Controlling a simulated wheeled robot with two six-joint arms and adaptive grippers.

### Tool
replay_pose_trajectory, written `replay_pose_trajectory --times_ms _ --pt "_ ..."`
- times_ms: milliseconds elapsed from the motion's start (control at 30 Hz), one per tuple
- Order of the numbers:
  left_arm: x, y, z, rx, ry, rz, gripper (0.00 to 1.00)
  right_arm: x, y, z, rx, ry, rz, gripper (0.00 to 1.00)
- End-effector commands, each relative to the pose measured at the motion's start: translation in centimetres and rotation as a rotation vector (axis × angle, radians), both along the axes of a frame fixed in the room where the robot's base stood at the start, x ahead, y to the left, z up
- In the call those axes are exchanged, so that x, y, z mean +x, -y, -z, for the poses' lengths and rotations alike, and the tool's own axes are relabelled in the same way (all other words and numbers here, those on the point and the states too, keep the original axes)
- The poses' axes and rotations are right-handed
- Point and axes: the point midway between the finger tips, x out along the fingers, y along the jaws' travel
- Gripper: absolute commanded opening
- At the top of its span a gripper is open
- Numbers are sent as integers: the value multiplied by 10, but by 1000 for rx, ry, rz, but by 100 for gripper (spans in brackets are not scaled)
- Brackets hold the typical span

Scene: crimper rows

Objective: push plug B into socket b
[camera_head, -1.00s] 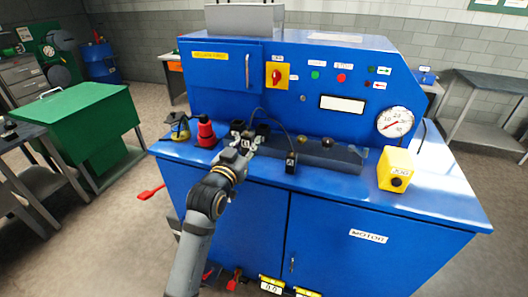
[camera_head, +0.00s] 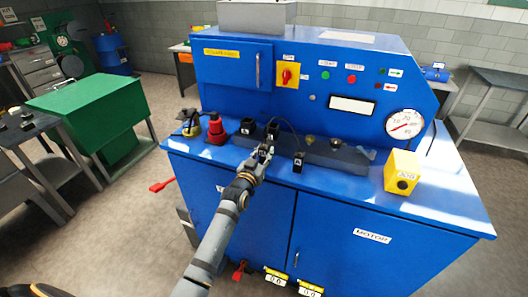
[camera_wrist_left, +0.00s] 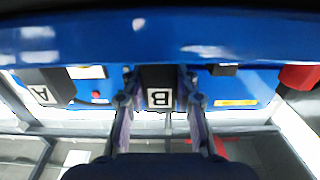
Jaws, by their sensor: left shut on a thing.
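My left gripper (camera_head: 265,148) reaches over the front of the blue bench top. In the left wrist view its two fingers (camera_wrist_left: 160,88) stand on either side of plug B (camera_wrist_left: 158,78), a dark block with a white B label, and are shut on it. In the head view the plug is mostly hidden by the gripper. Two black blocks, the left one (camera_head: 247,126) and the right one (camera_head: 272,128), stand just behind the gripper; I cannot tell which is socket b. Whether the plug touches a socket cannot be told.
A black block labelled A (camera_head: 298,162) stands right of the gripper, with a dark cable arching near it. A yellow box (camera_head: 401,172) and gauge (camera_head: 404,124) are at the right. The front panel rises behind.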

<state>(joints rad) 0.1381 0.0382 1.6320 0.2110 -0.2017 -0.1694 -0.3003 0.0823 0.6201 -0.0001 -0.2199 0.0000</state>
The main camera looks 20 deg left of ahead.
Motion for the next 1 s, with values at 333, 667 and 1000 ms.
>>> replay_pose_trajectory --times_ms 333,667,1000 --pt "0 0 4 0 -1 0 41 0 -3 3 3 1 1 51" --pt "0 0 3 0 -1 0 51 1 -3 3 4 1 2 51" --pt "-52 -2 5 1 -4 1 51 1 -3 14 4 1 2 51"
